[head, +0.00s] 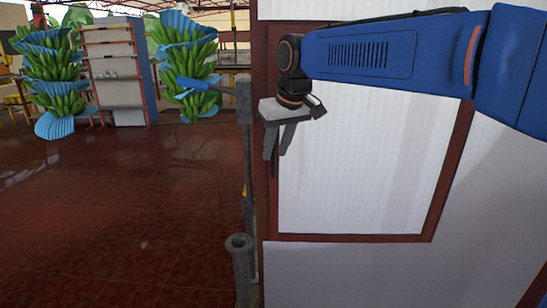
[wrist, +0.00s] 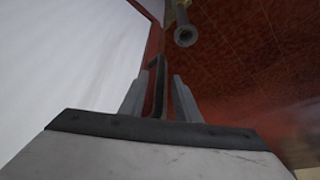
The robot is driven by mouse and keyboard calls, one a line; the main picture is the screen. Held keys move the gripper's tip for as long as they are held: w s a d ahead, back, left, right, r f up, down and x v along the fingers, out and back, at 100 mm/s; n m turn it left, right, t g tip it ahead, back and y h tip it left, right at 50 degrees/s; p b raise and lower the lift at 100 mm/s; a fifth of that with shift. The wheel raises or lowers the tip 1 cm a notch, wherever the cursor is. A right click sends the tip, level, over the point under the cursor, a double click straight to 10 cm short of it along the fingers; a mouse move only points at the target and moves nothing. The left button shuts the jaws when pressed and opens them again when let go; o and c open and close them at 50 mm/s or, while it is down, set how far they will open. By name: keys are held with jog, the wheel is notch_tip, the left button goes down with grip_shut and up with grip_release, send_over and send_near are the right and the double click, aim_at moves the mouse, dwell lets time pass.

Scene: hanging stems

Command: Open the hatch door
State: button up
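The hatch door (head: 365,170) is a white panel with a reddish-brown frame, upright at the right in the head view. Its white face also fills the left of the wrist view (wrist: 60,60). It looks closed. A dark upright handle (wrist: 158,85) stands along the door's edge in the wrist view. In the head view the handle (head: 274,168) is mostly hidden behind my fingers. My gripper (head: 277,154) points down at the door's left edge. Its fingers are apart, one on each side of the handle in the wrist view; I cannot tell whether either touches it.
A grey pipe with an open top (head: 240,262) rises below. Banana stems with blue covers (head: 52,75) hang at the back left near shelves (head: 113,65). The red tiled floor (head: 120,200) is clear.

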aim_at(274, 173)
jog(key=shift+x, duration=1.65)
grip_shut()
